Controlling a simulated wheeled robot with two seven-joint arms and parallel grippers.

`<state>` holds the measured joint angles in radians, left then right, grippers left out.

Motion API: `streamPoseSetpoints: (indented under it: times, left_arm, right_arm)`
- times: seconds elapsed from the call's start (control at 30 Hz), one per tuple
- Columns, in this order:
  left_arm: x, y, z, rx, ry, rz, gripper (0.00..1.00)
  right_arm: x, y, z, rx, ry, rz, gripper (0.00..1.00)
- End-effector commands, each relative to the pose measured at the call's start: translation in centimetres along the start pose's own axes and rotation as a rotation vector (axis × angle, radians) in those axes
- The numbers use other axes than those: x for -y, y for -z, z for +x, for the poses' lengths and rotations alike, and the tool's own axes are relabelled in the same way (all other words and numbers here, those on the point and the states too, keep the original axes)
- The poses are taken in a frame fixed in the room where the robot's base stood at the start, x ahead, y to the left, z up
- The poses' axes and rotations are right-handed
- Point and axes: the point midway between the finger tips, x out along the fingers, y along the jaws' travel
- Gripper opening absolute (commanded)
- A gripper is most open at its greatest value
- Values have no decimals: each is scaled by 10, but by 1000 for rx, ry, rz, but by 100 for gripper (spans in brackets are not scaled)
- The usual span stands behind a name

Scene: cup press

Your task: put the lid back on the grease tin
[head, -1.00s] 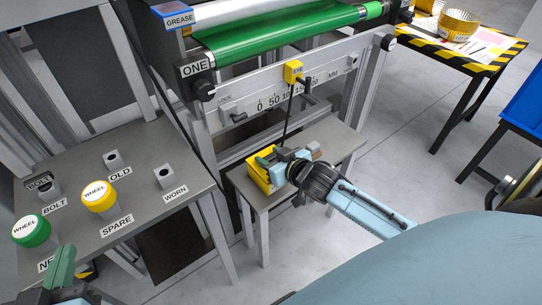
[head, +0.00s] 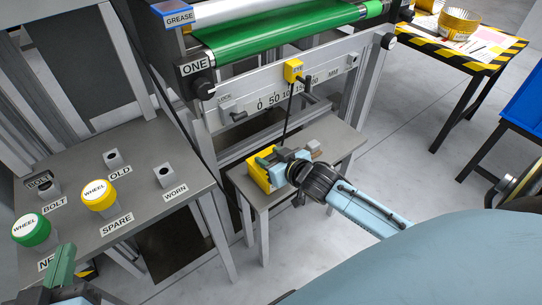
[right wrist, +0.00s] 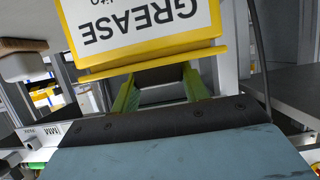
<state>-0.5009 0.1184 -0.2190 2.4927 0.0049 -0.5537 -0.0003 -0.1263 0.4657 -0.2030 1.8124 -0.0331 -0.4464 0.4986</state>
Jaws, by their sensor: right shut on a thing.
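The yellow grease tin (head: 259,180) stands on a small grey table by the machine. In the right wrist view the tin (right wrist: 165,50) shows its white label upside down. A wider yellow rim (right wrist: 150,68), which looks like the lid, lies along the tin's top edge with no clear gap; I cannot tell whether it is fully seated. My right gripper (head: 275,154) is at the tin's top, shut on what appears to be the lid; its green fingers (right wrist: 160,88) hide the grip. My left gripper (head: 62,268) is far off at the lower left, its jaw opening unclear.
A small pale block (head: 314,146) lies on the same table beyond my gripper. A black rod (head: 289,115) hangs from the yellow eye box (head: 293,71) close by. The left bench (head: 130,190) holds green and yellow wheel caps and posts.

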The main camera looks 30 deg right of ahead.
Motion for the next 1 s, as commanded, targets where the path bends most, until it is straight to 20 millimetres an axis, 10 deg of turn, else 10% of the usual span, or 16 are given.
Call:
streamPoseSetpoints:
  times: [0.73, 0.77, 1.0]
  left_arm:
    - [0, 0, 0, 1, -1, -1, 0]
    - [0, 0, 0, 1, -1, 0, 0]
    - [0, 0, 0, 1, -1, -1, 0]
  right_arm:
    - [0, -5, 2, 0, 0, 0, 22]
    - [0, -5, 2, 0, 0, 0, 49]
    - [0, -5, 2, 0, 0, 0, 70]
